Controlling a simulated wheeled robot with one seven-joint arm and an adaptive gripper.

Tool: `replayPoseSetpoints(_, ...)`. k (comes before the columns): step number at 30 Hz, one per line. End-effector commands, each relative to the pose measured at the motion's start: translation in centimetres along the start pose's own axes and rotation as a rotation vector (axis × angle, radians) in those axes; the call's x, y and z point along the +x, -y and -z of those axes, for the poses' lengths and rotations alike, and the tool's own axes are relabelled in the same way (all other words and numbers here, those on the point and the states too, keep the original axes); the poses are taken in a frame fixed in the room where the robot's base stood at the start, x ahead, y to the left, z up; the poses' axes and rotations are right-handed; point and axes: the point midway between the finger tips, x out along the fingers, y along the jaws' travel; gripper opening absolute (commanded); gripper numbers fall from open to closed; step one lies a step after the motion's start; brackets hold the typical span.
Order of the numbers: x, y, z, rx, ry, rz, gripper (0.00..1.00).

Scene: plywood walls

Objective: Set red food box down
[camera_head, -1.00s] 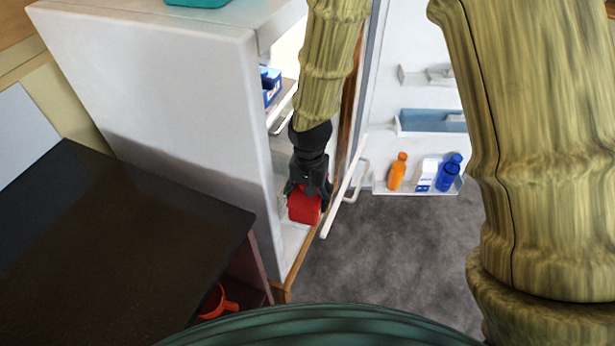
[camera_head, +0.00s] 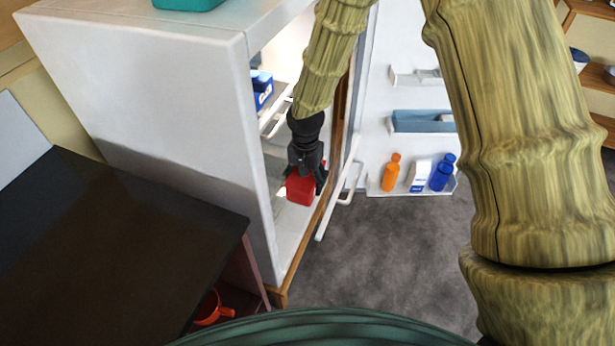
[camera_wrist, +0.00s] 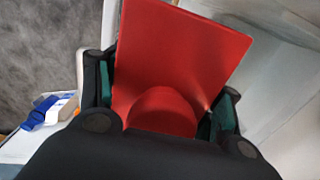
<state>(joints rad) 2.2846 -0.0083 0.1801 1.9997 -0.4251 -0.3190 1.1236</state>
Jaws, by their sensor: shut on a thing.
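The red food box (camera_head: 300,188) is held in my gripper (camera_head: 306,178) at the open front of a white fridge (camera_head: 150,85). In the wrist view the red box (camera_wrist: 180,60) fills the middle, between the two dark fingers of my gripper (camera_wrist: 165,105), and looks tilted. The box is near the bottom of the fridge opening. I cannot tell whether its underside touches the fridge floor (camera_head: 286,240).
The open fridge door (camera_head: 400,45) is to the right, with an orange bottle (camera_head: 391,173), a white carton (camera_head: 419,176) and a blue bottle (camera_head: 442,173) on its lower shelf. A blue box (camera_head: 262,90) sits on an inner shelf. A dark counter (camera_head: 110,240) is at left.

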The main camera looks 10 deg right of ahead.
Motion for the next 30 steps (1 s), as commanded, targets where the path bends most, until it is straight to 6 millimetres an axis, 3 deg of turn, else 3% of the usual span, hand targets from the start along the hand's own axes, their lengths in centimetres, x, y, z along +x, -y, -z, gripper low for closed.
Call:
replayPoseSetpoints(3,0.1,0.6,1.9,0.002,0.0,0.002,0.32)
replayPoseSetpoints(9,0.3,1.0,3.4,0.001,-0.001,0.001,0.32)
replayPoseSetpoints(14,0.9,0.9,3.4,0.001,0.001,-0.001,0.32)
replayPoseSetpoints(22,3.5,1.0,3.5,0.0,0.0,0.0,0.32)
replayPoseSetpoints(30,3.8,1.0,3.5,0.0,-0.001,0.0,0.32)
